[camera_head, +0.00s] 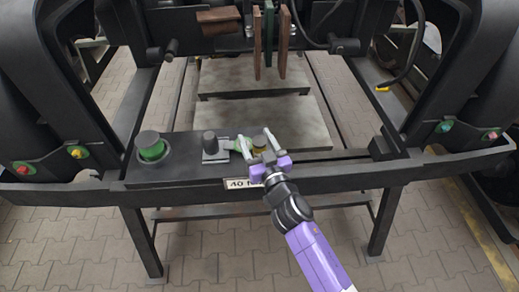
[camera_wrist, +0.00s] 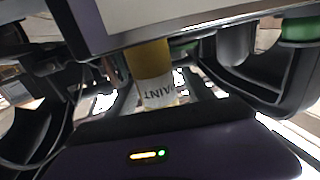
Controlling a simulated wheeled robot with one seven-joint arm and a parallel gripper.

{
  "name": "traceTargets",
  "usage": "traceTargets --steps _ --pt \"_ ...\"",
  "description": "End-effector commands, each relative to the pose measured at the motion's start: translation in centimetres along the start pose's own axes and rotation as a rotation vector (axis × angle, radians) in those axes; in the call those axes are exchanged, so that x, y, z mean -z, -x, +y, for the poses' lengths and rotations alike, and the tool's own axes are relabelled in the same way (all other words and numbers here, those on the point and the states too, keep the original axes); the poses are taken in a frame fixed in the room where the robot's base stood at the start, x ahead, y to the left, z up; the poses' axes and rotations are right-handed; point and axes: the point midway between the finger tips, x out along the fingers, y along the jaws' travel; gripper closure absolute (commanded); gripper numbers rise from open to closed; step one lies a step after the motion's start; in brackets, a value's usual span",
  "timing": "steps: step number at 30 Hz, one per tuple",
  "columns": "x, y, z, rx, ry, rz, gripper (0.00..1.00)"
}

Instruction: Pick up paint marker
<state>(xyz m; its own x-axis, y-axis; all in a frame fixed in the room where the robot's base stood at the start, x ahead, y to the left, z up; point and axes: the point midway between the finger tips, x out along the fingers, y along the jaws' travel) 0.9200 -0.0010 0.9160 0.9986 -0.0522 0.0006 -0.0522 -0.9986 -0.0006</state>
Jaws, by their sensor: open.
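The paint marker (camera_wrist: 152,76) is a yellow cylinder with a white label band, on which part of the word PAINT shows upside down. In the wrist view it stands between my two jaws, and its upper and lower ends are cut off by them. In the head view its yellowish top (camera_head: 260,142) shows between the fingers, at the front beam of the bogie. My gripper (camera_head: 258,143) is open, with one finger on either side of the marker. Whether a finger touches it I cannot tell.
On the black front beam (camera_head: 330,177) left of my gripper stand a dark-topped green cylinder (camera_head: 151,148) and a grey block with a dark knob (camera_head: 213,147). A white sign (camera_head: 243,183) is on the beam's front. Brown and green plates (camera_head: 270,45) hang behind. Grey slabs (camera_head: 270,118) lie beyond.

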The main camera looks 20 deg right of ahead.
Motion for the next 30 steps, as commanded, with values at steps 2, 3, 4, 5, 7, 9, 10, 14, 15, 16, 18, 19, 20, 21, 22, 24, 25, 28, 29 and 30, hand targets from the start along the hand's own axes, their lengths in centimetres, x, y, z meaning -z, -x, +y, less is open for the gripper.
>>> traceTargets --steps 2,3,4,5,7,9,10,14,15,16,18,19,20,21,22,24,25,28,29,30 --pt "-0.1 0.0 0.0 0.0 0.0 0.0 0.39" --pt "-0.1 0.0 0.0 0.0 0.0 0.0 0.39" --pt "-0.1 0.0 0.0 0.0 0.0 0.0 0.39" --pt "-0.1 0.0 0.0 0.0 0.0 0.0 0.43" --pt "-0.1 0.0 0.0 0.0 0.0 0.0 0.57" --pt "-0.1 0.1 0.0 0.0 0.0 -0.001 0.71" --pt "-0.1 0.1 0.0 0.0 0.0 -0.001 0.77" --pt "-0.1 0.1 0.0 0.0 0.001 -0.001 1.0" --pt "-0.1 0.1 0.0 0.0 0.001 -0.001 1.0" --pt "0.0 0.1 0.0 0.0 0.001 0.0 1.0" --pt "0.0 0.1 0.0 0.0 0.0 0.0 1.0" --pt "0.0 0.1 0.0 0.0 0.001 0.0 1.0" --pt "0.0 0.1 0.0 0.0 0.0 0.0 1.0" --pt "0.0 0.1 0.0 0.0 0.001 0.0 1.0" --pt "0.0 0.1 0.0 0.0 0.0 0.0 1.0" --pt "0.2 0.1 0.0 0.0 0.001 0.0 1.0" --pt "0.3 0.1 0.0 0.0 0.001 0.0 1.0" --pt "0.9 0.1 0.0 0.0 0.001 0.001 1.0" --pt "1.2 0.1 0.0 0.0 0.0 0.001 1.0" --pt "1.5 0.1 0.0 0.0 0.0 0.001 1.0"
